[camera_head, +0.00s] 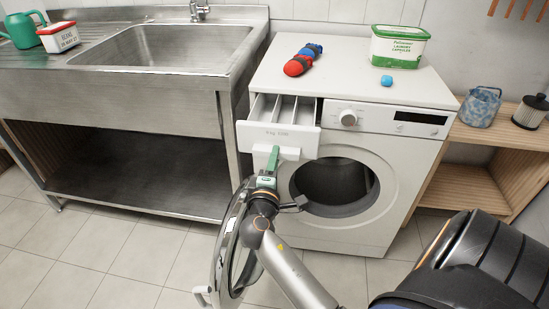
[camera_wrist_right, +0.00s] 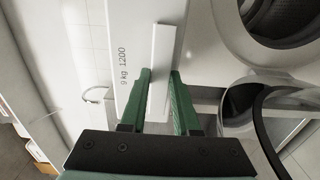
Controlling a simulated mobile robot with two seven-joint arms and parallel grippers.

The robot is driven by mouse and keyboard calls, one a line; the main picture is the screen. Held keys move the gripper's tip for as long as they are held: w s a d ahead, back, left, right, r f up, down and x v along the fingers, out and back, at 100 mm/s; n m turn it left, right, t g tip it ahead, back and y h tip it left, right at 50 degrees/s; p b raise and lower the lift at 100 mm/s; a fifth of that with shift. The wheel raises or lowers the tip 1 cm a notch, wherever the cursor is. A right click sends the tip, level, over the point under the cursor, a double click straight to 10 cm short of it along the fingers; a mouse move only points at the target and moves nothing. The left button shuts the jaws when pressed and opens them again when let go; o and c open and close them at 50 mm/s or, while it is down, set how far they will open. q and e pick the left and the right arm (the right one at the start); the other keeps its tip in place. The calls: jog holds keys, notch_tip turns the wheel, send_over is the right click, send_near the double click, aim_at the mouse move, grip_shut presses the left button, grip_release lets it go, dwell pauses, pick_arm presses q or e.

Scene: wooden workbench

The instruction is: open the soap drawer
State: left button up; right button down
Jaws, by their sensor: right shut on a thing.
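The soap drawer (camera_head: 279,135) is at the upper left of the white washing machine (camera_head: 390,150). It is pulled out, and its inner compartments show from above in the head view. My right gripper (camera_head: 272,155) is at the drawer's front. In the right wrist view, the green fingers of my right gripper (camera_wrist_right: 161,82) are closed around the drawer's white handle (camera_wrist_right: 161,60), beside the drawer front (camera_wrist_right: 125,50) marked "9 kg 1200". My left gripper is not in view.
The machine's round door (camera_head: 222,245) stands open below the drawer, close to my right arm. A red and blue bundle (camera_head: 302,60), a blue ball (camera_head: 387,81) and a laundry capsules tub (camera_head: 399,47) are on top. A metal sink (camera_head: 160,47) stands left.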

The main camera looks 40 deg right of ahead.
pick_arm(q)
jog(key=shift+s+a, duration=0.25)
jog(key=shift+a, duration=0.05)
pick_arm(e)
jog(key=shift+s+a, duration=0.25)
jog(key=c, duration=0.6)
grip_release()
jog(key=shift+c, duration=0.2)
